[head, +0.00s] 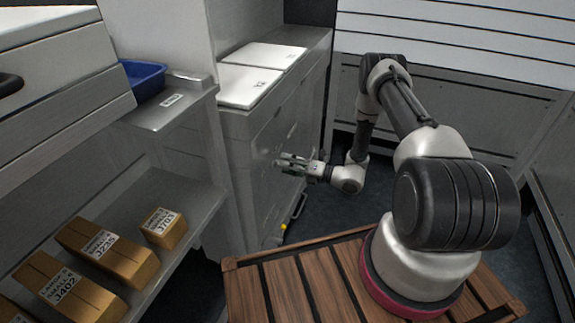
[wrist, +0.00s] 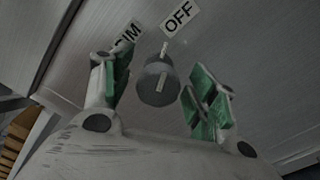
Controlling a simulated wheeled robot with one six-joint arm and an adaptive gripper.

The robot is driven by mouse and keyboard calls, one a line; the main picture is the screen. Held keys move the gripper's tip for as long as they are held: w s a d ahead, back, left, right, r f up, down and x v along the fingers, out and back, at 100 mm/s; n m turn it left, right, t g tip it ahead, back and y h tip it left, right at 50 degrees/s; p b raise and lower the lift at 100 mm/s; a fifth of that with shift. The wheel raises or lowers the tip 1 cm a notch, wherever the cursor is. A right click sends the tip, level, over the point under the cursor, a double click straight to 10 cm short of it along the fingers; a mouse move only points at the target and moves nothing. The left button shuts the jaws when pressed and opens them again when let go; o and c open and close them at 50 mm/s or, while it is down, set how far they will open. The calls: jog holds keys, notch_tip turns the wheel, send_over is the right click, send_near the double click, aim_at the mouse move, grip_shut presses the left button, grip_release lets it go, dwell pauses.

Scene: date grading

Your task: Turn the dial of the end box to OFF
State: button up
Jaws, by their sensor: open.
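The dial (wrist: 150,92) is a dark grey round knob with a pale bar on its face, on a grey panel in the wrist view. A white OFF label (wrist: 180,17) is above it to the right. A second label (wrist: 127,38), ending in "IM", is above left and partly hidden by a finger. A pale mark lies between the dial and the OFF label. I cannot tell exactly which setting the dial points to. My gripper (wrist: 158,84) is open, with green-padded fingers on both sides of the dial, apparently apart from it. In the head view my gripper (head: 284,163) is by the grey cabinet's side; the dial is hidden there.
The grey cabinet (head: 245,150) carries white lids (head: 250,86) on top. A shelf (head: 190,205) at left holds several labelled cardboard boxes (head: 108,250). A blue tray (head: 145,80) sits above. Dark floor (head: 325,215) is open below my arm.

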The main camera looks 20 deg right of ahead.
jog(key=v, duration=1.2)
